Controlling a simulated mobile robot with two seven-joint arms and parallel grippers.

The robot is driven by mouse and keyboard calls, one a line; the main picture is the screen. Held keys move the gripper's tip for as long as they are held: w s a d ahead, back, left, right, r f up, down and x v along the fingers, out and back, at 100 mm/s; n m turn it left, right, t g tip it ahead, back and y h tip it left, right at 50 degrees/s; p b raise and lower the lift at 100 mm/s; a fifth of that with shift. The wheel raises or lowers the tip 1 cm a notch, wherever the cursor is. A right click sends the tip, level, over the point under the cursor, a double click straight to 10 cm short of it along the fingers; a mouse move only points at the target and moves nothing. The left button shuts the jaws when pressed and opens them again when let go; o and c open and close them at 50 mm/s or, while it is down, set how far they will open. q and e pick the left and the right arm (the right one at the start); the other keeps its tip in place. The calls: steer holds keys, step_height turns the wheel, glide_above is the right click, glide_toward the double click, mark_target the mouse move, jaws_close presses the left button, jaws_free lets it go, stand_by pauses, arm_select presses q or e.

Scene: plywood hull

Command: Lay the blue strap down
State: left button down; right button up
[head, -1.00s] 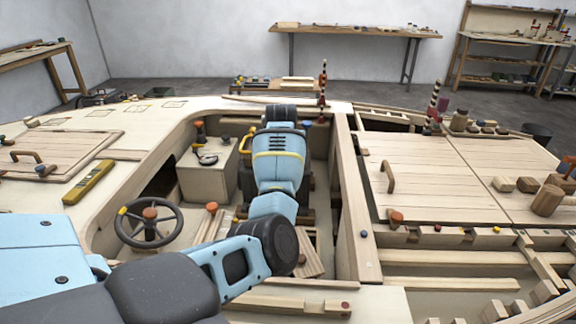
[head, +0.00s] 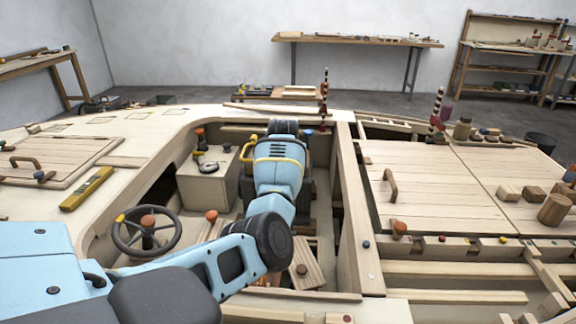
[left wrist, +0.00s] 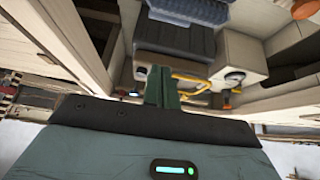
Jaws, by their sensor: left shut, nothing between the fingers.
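My left gripper shows in the left wrist view (left wrist: 162,86), its dark green fingers together with nothing between them. The fingers point toward a dark padded seat (left wrist: 175,48). In the head view my left arm reaches into the open cockpit and its own links hide the fingers. I cannot make out a blue strap for certain in either view. A blue-grey ribbed piece (left wrist: 185,8) lies at the top of the left wrist view, and I cannot tell what it is. My right gripper is not in view.
A steering wheel (head: 122,241) stands left of my arm. A pale box (head: 207,184) and the upright plywood wall (head: 349,220) flank the cockpit. The right deck (head: 430,185) has free room.

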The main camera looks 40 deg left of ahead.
arm_select(q)
steer(key=shift+s+d+f, duration=0.1)
steer(key=shift+f, duration=0.8)
steer(key=shift+s+d+f, duration=0.15)
steer(key=shift+f, duration=0.8)
steer(key=shift+s+d+f, duration=0.1)
steer(key=shift+f, duration=0.8)
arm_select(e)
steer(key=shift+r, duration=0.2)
